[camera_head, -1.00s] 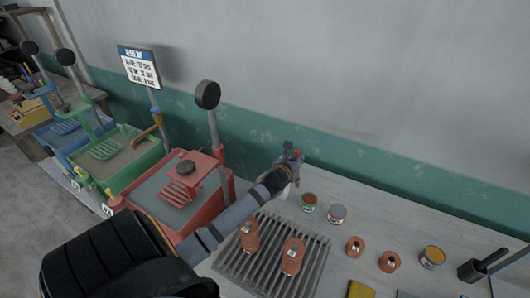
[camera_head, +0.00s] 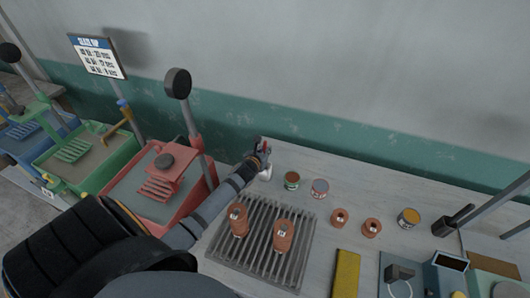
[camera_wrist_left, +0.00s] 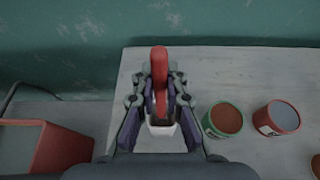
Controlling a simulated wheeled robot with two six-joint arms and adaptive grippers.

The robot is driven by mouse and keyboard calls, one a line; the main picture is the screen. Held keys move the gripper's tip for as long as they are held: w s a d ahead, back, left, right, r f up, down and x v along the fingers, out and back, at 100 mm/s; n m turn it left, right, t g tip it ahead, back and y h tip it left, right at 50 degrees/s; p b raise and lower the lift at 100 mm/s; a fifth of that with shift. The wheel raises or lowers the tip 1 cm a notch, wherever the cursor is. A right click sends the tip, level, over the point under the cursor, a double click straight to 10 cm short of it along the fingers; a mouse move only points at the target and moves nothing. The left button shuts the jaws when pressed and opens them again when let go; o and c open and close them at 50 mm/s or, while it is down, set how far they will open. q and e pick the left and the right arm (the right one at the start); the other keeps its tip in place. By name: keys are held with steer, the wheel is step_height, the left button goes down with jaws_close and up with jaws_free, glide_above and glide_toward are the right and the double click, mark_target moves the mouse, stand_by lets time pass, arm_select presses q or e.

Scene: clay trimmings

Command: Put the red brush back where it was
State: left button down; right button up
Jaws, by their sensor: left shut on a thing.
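My left gripper (camera_head: 262,152) is shut on the red brush (camera_head: 265,147) near the back left edge of the table. In the left wrist view the red brush (camera_wrist_left: 160,72) stands between the fingers with its red handle pointing away. A white piece (camera_wrist_left: 162,128) shows just below the fingers, and it also shows in the head view (camera_head: 266,174). I cannot tell whether it is a cup or part of the brush. The brush's lower end is hidden. My right gripper is not in view.
A green-labelled can (camera_head: 291,181) and a red-labelled can (camera_head: 320,188) stand right of the gripper. A slatted rack (camera_head: 262,256) with two clay pieces lies in front. A red machine (camera_head: 155,190) stands left. A yellow bar (camera_head: 346,272) lies front right. The wall is close behind.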

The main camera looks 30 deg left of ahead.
arm_select(q)
steer(key=shift+d+f, duration=0.1)
steer(key=shift+f, duration=0.65)
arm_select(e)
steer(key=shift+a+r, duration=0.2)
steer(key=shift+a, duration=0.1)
arm_select(q)
steer(key=shift+f, duration=0.15)
steer(key=c, duration=1.4)
jaws_free()
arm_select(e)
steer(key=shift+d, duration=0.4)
